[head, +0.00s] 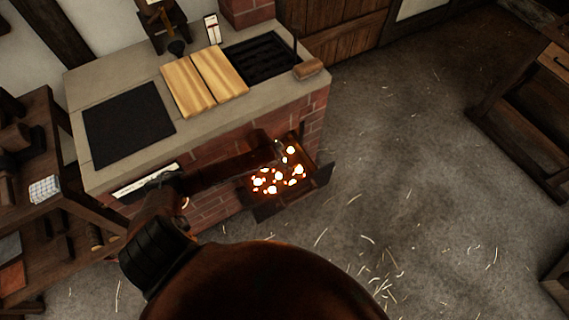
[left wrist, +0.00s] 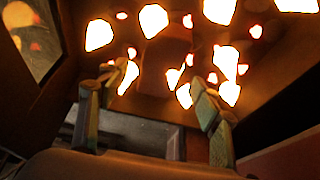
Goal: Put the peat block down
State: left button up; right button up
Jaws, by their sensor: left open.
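My left gripper (head: 280,149) reaches over the glowing embers (head: 272,183) in the open firebox at the front of the brick stove. In the left wrist view the left gripper (left wrist: 162,78) is open, one finger on each side. A dull brown block, seemingly the peat block (left wrist: 165,66), lies among the bright embers just beyond and between the fingertips. I see a gap on both sides of it, and its lower edge is hard to make out. In the head view my arm and gripper hide it. My right gripper is not in view.
The stove top (head: 150,82) carries a dark plate (head: 128,125), two pale boards (head: 205,82), a black grate (head: 262,58) and a brown rounded block (head: 307,69). A wooden shelf (head: 50,205) stands at left, a wooden bench (head: 530,120) at right. The floor between is open, with scattered straw.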

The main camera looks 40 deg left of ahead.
pick_arm(q)
jog(key=p+v, duration=0.2)
jog(key=v, duration=0.5)
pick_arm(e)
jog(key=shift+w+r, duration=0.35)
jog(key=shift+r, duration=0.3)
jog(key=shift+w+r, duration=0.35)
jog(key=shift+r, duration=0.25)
